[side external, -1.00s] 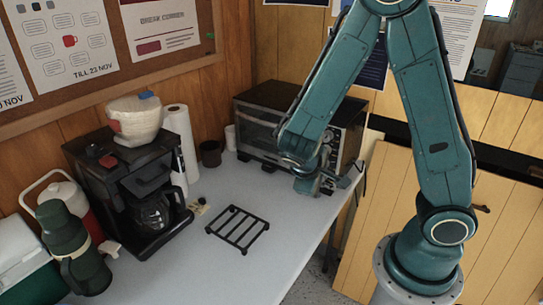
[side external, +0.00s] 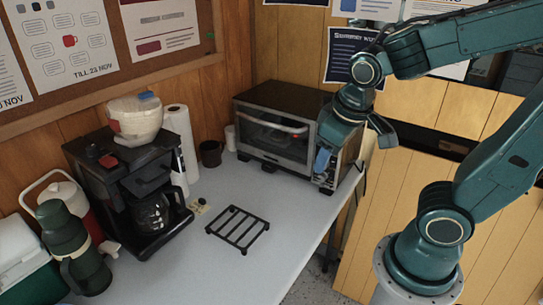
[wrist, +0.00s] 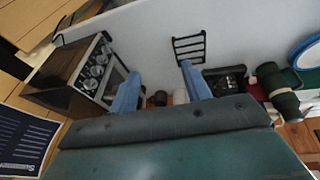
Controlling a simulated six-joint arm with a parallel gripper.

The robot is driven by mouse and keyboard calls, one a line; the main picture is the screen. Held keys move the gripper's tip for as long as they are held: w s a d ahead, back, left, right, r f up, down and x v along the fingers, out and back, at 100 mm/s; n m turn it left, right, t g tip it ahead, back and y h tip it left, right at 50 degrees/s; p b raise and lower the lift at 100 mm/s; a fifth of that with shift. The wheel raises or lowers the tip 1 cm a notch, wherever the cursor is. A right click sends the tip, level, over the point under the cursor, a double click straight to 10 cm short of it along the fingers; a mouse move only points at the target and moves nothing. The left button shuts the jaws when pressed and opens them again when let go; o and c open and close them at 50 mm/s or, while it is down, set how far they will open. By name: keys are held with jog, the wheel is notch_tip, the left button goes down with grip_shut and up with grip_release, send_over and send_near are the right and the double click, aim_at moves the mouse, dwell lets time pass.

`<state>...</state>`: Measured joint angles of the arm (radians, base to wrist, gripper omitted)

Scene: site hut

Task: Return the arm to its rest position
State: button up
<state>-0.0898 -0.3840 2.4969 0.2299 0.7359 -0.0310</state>
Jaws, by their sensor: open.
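My gripper (wrist: 160,67) shows its two blue fingers spread apart in the wrist view, with nothing between them. In the side view, one blue finger (side external: 322,160) hangs in front of the right part of the toaster oven (side external: 265,140); the other finger is not clear there. My arm is raised and bent, reaching in from the right, with the wrist above the right end of the oven. The oven stands on the table at the back, and its door looks shut. A reddish and pale shape shows behind its glass.
A black wire rack (side external: 238,227) lies on the grey table (side external: 265,265). A coffee maker (side external: 125,185), a green flask (side external: 72,250), a cooler (side external: 20,262) and a paper roll (side external: 182,140) stand left. A wooden wall is behind. The table's front middle is clear.

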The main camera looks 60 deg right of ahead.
jog(key=s+a+r+t+y, duration=0.1)
jog(key=s+a+r+t, duration=0.1)
jog(key=s+r, duration=0.3)
jog(key=shift+a+r+n+y, duration=0.3)
jog(key=shift+a+r+y, duration=0.05)
jog(key=shift+r+y, duration=0.1)
